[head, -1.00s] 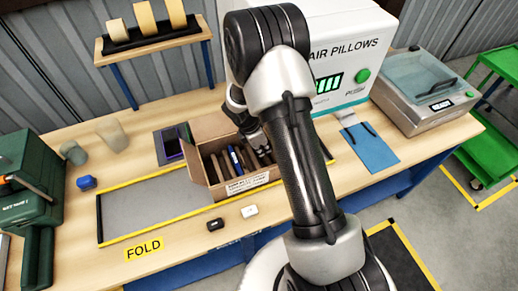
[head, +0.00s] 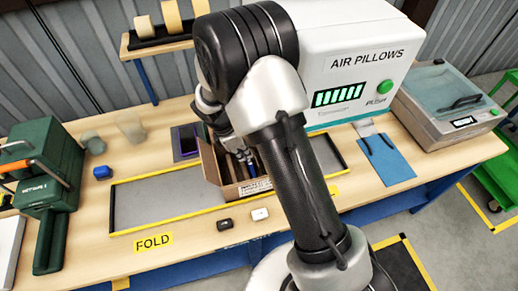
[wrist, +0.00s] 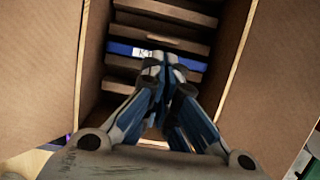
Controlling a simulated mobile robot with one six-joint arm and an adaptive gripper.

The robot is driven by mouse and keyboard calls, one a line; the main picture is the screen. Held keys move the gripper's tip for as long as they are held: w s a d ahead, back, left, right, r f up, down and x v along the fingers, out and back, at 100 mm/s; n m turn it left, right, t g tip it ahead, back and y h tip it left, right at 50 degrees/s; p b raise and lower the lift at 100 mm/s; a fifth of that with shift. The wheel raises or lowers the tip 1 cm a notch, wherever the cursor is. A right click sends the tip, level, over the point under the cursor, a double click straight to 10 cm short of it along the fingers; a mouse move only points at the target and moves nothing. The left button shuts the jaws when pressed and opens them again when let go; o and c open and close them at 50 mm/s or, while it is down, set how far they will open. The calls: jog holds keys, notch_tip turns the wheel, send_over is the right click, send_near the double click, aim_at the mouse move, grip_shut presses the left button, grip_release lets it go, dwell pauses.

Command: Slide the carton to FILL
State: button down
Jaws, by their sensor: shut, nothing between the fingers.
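The open brown carton (head: 211,163) stands on the grey strip with yellow edging, flaps spread. My arm covers its right part in the head view. Several brown dividers and a blue item (wrist: 125,49) show inside it in the wrist view. My gripper (head: 243,172) is shut and empty, pointing down into the carton's mouth. In the wrist view its fingertips (wrist: 165,68) are together between the carton's side flaps, over the dividers. I cannot tell whether they touch anything. A FOLD label (head: 153,242) lies in front of the strip's left part. No FILL label can be read.
The grey strip (head: 160,200) is bare left of the carton. A white AIR PILLOWS machine (head: 350,80) stands behind my arm. A blue sheet (head: 388,160) and a sealer (head: 450,105) are at right. Green machines (head: 50,185) stand at left.

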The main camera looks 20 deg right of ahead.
jog(key=shift+a, duration=0.7)
jog(key=c, duration=2.3)
grip_release()
jog(key=o, duration=0.5)
jog(key=r+m, duration=0.1)
jog(key=r, duration=0.2)
jog(key=s+d+r+m, duration=0.1)
jog(key=r, duration=0.3)
jog(key=s+r+m+t, duration=0.1)
jog(key=r+m, duration=0.1)
jog(key=r, duration=0.2)
jog(key=shift+s+d+y, duration=0.1)
jog(key=shift+d+y, duration=0.2)
jog(key=shift+y, duration=0.1)
jog(key=shift+o, duration=0.2)
jog(key=s+d+r+m+t+y, duration=0.1)
jog(key=s+d+r+m, duration=0.1)
jog(key=s+r+m, duration=0.5)
jog(key=s+r+m+t, duration=0.1)
jog(key=s+r+m, duration=0.2)
jog(key=s, duration=0.5)
jog(key=s+r+m+t+y, duration=0.1)
jog(key=s+r+m, duration=0.2)
jog(key=s+r, duration=0.3)
jog(key=shift+s+a+m+t+y+b, duration=0.3)
jog(key=shift+s+t+b, duration=0.1)
jog(key=shift+s, duration=0.8)
